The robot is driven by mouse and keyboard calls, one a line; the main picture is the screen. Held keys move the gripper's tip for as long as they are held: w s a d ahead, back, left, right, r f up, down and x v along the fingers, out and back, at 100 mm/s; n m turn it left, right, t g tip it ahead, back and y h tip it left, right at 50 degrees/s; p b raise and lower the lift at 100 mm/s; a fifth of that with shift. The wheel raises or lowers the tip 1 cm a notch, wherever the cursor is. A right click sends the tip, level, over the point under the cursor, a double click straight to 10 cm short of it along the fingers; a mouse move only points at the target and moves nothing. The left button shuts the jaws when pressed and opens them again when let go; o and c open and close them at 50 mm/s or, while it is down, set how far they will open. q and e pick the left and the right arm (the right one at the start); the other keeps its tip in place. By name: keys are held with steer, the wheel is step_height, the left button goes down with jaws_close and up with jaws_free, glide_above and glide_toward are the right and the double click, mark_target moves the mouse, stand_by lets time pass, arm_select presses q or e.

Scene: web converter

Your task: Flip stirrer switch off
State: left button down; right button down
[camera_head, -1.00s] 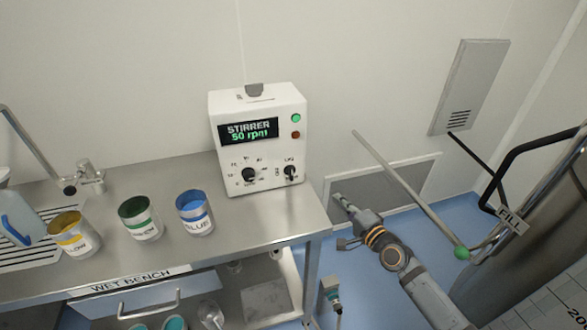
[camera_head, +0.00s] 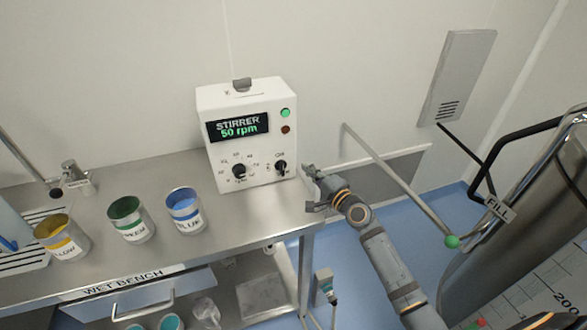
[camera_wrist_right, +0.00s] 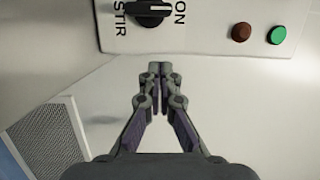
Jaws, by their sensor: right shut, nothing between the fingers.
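The stirrer control box (camera_head: 222,101) is white and stands at the back right of the bench. Its display reads 50 rpm, and the green lamp (camera_head: 285,113) looks lit above a dark red one (camera_head: 286,129). The black stirrer switch (camera_head: 281,167) sits at the box's lower right; it also shows at the top of the right wrist view (camera_wrist_right: 150,12), with "ON" and "STIR" lettering beside it. My right gripper (camera_head: 307,174) is shut and empty, just right of the box. In the wrist view its fingertips (camera_wrist_right: 160,68) lie below the switch, apart from it. My left gripper is not in view.
A black speed knob (camera_head: 239,171) is left of the switch. Yellow, green and blue (camera_head: 184,205) paint cans stand on the steel bench (camera_head: 232,222). A grey lever with a green knob (camera_head: 452,242) slants past my right arm. A steel tank (camera_head: 540,215) stands at the right.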

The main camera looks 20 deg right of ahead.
mark_target(282, 168)
steer(key=shift+x, duration=1.1)
steer(key=a+p, duration=0.1)
steer(key=a, duration=0.2)
steer(key=shift+s+a+r+p, duration=0.1)
steer(key=shift+s+a+p, duration=0.05)
steer(key=shift+p, duration=0.15)
steer(key=shift+s+a, duration=0.1)
steer(key=shift+a, duration=0.2)
